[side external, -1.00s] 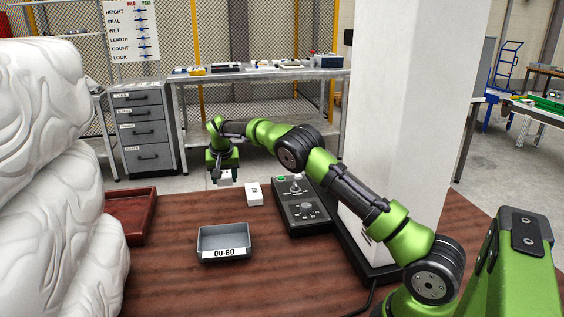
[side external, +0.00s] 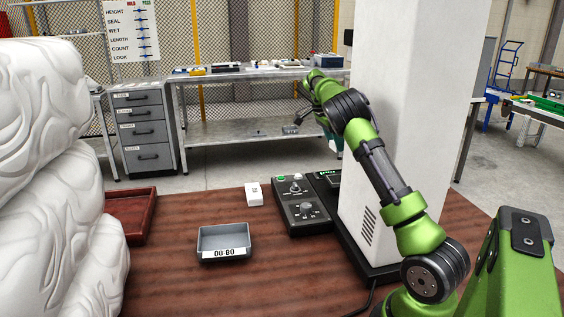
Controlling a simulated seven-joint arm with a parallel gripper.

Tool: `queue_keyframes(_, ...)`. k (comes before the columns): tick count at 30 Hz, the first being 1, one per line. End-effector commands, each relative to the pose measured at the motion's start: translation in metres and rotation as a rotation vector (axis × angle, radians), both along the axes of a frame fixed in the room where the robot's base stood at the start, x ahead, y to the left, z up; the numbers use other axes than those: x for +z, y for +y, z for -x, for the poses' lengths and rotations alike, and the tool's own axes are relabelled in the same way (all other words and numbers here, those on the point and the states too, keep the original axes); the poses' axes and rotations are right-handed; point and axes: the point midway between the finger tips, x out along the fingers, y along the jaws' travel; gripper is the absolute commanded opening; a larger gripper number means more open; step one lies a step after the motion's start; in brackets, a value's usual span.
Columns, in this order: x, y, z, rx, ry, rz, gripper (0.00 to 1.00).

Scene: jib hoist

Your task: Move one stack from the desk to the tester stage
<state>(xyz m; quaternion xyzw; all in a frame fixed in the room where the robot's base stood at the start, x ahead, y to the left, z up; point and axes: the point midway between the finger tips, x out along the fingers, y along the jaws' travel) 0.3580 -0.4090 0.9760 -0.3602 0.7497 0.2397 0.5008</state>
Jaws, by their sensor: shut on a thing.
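A white stack (side external: 253,194) lies on the brown desk (side external: 180,235), left of a black control box (side external: 302,207). A second dark unit with a small green display (side external: 328,177) stands behind that box, partly hidden by the white pillar; I cannot tell whether it is the tester stage. My gripper (side external: 337,150) is raised at the back, against the pillar's left edge, and only partly visible. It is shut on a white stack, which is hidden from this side.
A grey tray (side external: 223,255) labelled with digits sits at the front middle. A red tray (side external: 148,215) is at the left beside large white padded shapes (side external: 50,170). The white pillar (side external: 410,130) blocks the right. The desk between the trays is clear.

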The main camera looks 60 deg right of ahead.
Motion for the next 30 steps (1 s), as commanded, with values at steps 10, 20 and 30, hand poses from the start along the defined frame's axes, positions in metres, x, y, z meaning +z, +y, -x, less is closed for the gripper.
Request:
queue_keyframes(10, -0.041, 0.008, 0.004, -0.113, 0.005, -0.004, 0.24)
queue_keyframes(20, -0.082, 0.007, 0.004, -0.111, 0.004, -0.003, 0.24)
queue_keyframes(30, -0.103, 0.007, 0.003, -0.11, 0.0, 0.0, 0.24)
